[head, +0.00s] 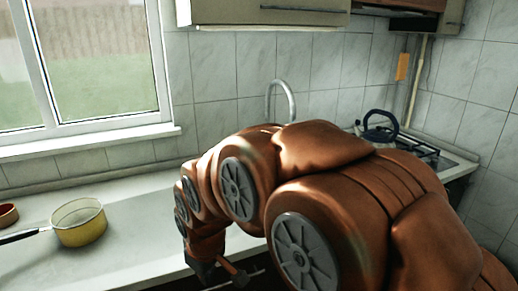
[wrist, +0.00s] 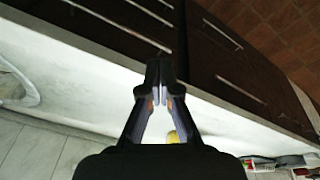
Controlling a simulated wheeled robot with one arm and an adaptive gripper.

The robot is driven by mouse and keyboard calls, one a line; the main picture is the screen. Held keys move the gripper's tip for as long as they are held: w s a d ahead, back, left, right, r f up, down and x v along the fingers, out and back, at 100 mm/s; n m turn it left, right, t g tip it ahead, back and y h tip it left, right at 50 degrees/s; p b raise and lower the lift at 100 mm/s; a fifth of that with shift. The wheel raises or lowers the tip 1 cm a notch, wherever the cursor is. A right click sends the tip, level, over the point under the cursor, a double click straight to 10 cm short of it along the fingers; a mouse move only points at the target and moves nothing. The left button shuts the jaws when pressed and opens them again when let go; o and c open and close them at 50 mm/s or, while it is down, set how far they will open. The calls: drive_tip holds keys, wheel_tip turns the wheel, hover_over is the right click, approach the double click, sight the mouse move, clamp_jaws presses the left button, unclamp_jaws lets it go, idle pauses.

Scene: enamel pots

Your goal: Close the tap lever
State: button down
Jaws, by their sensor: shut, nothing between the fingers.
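The tap's curved metal spout (head: 283,97) rises at the back of the counter in the head view, behind my arm. The tap's base and lever are hidden by the arm. In the wrist view a pale curved shape (wrist: 22,88) shows at the left edge; I cannot tell if it is part of the tap. My gripper (wrist: 160,68) is shut and empty in the wrist view, its fingertips over the counter's front edge, with dark drawers beyond. It is apart from the tap spout. In the head view my gripper is low, near the bottom edge, and partly cut off.
A yellow pot (head: 78,222) with a dark handle stands on the white counter (head: 135,199), a reddish pot (head: 8,214) at far left. A dark blue kettle (head: 379,130) stands on the hob (head: 424,150) at right. The counter between yellow pot and arm is clear.

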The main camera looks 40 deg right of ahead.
drive_tip(key=w+d+f+n+t+h+b, duration=0.1)
drive_tip(key=w+d+n+t+h+b, duration=0.2)
drive_tip(key=w+d, duration=0.95)
drive_tip(key=w+d+n+t+b, duration=0.15)
drive_tip(key=w+d+t, duration=0.35)
drive_tip(key=w+d, duration=0.7)
drive_tip(key=w+d+n+t+h+b, duration=0.1)
drive_tip(key=w+d+n+t+h, duration=0.25)
drive_tip(key=d, duration=0.75)
drive_tip(key=w+d+n+t+h+b, duration=0.1)
drive_tip(key=w+d+n+t+h, duration=0.2)
drive_tip(key=d, duration=0.9)
drive_tip(key=w+d+r+p, duration=0.2)
drive_tip(key=w+d+p, duration=0.1)
drive_tip(key=w+d, duration=0.5)
drive_tip(key=shift+w+r+t, duration=0.25)
drive_tip(key=shift+r+t, duration=0.1)
drive_tip(key=shift+r, duration=0.05)
drive_tip(key=shift+d, duration=0.1)
drive_tip(key=shift+w, duration=0.1)
